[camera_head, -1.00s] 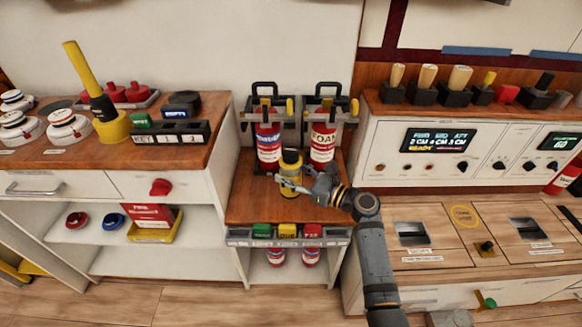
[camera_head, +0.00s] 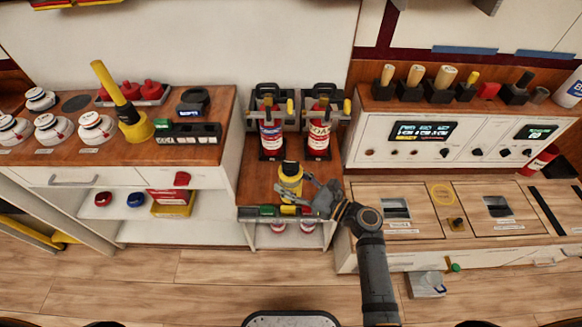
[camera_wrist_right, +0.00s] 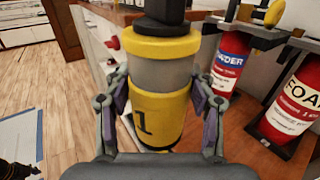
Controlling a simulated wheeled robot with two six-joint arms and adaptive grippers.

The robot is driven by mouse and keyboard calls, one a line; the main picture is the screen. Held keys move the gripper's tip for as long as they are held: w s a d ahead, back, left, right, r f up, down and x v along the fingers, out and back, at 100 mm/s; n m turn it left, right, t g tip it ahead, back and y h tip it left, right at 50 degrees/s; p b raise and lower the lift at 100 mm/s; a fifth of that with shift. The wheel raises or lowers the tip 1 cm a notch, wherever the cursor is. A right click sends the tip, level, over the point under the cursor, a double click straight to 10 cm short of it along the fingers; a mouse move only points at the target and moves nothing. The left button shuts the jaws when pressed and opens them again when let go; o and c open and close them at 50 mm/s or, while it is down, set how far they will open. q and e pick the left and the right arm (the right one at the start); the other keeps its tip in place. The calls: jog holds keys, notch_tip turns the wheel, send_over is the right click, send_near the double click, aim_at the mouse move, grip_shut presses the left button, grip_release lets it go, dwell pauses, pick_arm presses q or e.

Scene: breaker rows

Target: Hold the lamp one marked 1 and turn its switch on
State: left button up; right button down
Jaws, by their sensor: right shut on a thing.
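Lamp one is a yellow and grey cylinder with a black top and a black "1" on its front. In the right wrist view the lamp (camera_wrist_right: 162,95) stands upright between my right gripper's fingers (camera_wrist_right: 160,105), which press on both sides of its body. In the head view the lamp (camera_head: 290,181) is at the front of the low wooden shelf, with my right gripper (camera_head: 308,190) reaching it from the right. I cannot make out whether the lamp touches the shelf. Its switch is not clear in either view. My left gripper does not show.
Two red extinguishers, marked POWDER (camera_head: 270,135) and FOAM (camera_head: 318,135), stand behind the lamp. A control panel (camera_head: 440,140) is at the right. The floor (camera_head: 200,285) in front is clear.

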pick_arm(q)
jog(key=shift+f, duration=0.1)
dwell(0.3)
pick_arm(e)
jog(key=shift+w+f+b, duration=0.15)
jog(key=shift+f+b, duration=0.05)
jog(key=shift+b, duration=0.1)
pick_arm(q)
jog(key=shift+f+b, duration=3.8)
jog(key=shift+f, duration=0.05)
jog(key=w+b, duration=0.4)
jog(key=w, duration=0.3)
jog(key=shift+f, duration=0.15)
pick_arm(e)
jog(key=w+f, duration=1)
jog(key=w, duration=0.1)
jog(key=shift+w+f+b, duration=0.2)
jog(key=shift+w+b, duration=0.1)
jog(key=shift+w, duration=0.05)
jog(key=shift+w+f+b, duration=0.3)
jog(key=shift+b, duration=0.1)
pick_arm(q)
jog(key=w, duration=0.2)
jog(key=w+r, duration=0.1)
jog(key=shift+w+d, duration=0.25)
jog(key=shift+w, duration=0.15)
pick_arm(e)
jog(key=shift+w+f, duration=0.1)
jog(key=shift+w, duration=0.05)
